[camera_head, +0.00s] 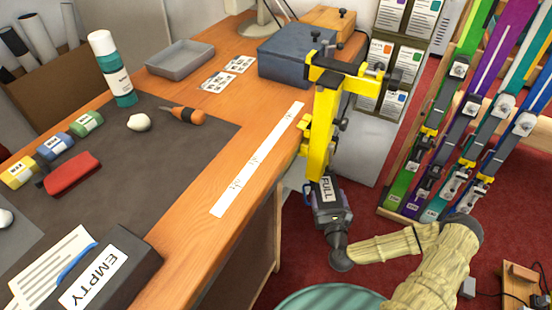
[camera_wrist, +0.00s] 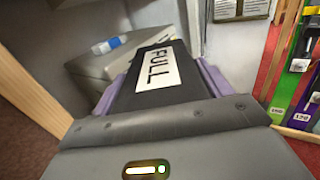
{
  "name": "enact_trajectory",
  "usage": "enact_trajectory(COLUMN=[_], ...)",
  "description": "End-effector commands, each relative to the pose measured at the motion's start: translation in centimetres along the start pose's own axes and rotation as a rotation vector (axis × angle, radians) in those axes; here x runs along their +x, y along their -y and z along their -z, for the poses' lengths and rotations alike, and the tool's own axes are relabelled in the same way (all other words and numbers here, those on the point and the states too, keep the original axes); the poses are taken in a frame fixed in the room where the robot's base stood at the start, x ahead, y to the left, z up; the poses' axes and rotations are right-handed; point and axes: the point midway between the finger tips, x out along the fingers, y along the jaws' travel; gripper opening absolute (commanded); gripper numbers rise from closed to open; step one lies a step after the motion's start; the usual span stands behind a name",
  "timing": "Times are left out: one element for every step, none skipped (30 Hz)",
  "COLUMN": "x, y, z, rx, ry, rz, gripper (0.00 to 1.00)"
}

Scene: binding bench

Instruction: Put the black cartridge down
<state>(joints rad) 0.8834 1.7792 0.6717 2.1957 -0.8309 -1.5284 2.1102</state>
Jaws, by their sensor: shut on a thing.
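The black cartridge (camera_head: 326,184) has a white FULL label and is off the bench, beyond its right edge and just below the yellow vise (camera_head: 321,130). My gripper (camera_head: 328,205) is shut on the cartridge. In the wrist view the cartridge (camera_wrist: 155,92) sits between the two purple fingers of my gripper (camera_wrist: 160,90), with its label facing up in the picture. The lower part of the cartridge is hidden by the gripper body.
A dark box (camera_head: 101,277) labelled EMPTY lies at the bench's near left. A dark mat (camera_head: 150,165) holds bottles, a red block and an orange-handled tool. A grey tray (camera_head: 180,60) and a blue-grey box (camera_head: 290,55) stand farther back. Skis (camera_head: 470,120) stand right.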

Motion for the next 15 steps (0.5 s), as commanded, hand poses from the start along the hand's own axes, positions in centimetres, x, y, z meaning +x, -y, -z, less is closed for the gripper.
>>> enact_trajectory(x=[0.4,0.6,0.8,1.0,1.1,1.4,1.6,1.7,1.9,2.1,2.3,2.5,2.6,2.8,3.0], y=[0.1,0.1,0.0,0.0,0.0,0.0,0.0,-0.1,-0.1,-0.1,-0.1,-0.1,-0.1,-0.1,-0.1], z=[1.8,2.2,2.9,3.4,3.9,4.5,4.9,5.4,6.0,6.5,7.0,7.6,8.0,8.5,9.1], rx=[-0.001,0.000,0.000,0.000,0.000,0.000,0.000,0.000,0.001,0.001,0.001,0.000,-0.001,-0.001,-0.002], ry=[0.006,0.006,0.006,0.006,0.006,0.006,0.006,0.007,0.006,0.006,0.006,0.005,0.005,0.005,0.005], rz=[-0.010,-0.017,-0.026,-0.033,-0.040,-0.049,-0.056,-0.063,-0.072,-0.079,-0.085,-0.095,-0.101,-0.108,-0.116], gripper=[0.34,0.34,0.34,0.34,0.34,0.34,0.34,0.34,0.34,0.34,0.34,0.34,0.34,0.34,0.34])
